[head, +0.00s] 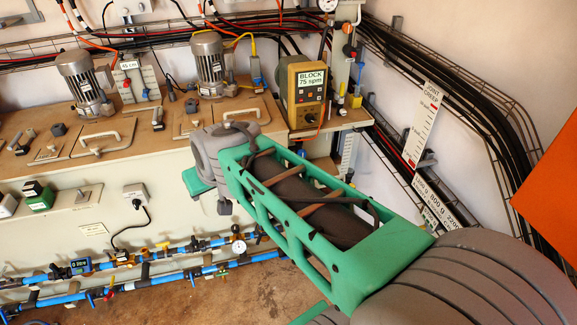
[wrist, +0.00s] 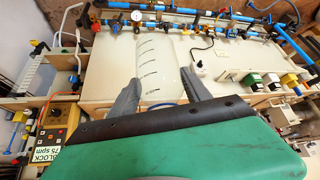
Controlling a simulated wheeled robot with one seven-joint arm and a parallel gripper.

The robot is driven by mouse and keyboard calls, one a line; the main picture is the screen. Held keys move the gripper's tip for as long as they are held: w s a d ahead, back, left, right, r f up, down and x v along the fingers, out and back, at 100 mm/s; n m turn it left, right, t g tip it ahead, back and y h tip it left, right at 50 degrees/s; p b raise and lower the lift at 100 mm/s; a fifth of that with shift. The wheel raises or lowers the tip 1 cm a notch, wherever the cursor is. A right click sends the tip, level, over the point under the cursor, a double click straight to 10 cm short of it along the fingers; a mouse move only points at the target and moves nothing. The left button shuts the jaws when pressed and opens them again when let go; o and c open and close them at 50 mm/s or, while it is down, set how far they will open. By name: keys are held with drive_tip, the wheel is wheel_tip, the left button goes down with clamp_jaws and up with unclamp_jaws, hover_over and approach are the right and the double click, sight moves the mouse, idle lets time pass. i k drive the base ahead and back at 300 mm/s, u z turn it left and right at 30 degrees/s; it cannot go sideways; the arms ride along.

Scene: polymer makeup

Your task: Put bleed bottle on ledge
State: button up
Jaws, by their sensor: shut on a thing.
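The bleed bottle (wrist: 155,52) is a translucent whitish cylinder with dark graduation marks, seen in the wrist view. My gripper (wrist: 163,78) has its two grey fingers on either side of the bottle's near end and is shut on it. In the head view my green and grey arm reaches toward the bench front, and its own links hide the fingers and bottle. The likely ledge is the brown wooden top (head: 160,122) of the cream bench. I cannot tell for certain which surface is the ledge.
A yellow controller labelled BLOCK 75 spm (head: 306,95) stands at the bench's right end. Two grey motors, one on the left (head: 86,84) and one on the right (head: 209,62), stand on the top. Blue pipes (head: 170,275) with valves run low along the bench front.

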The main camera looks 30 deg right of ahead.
sight(323, 169)
drive_tip(key=i, duration=1.05)
drive_tip(key=z, duration=0.7)
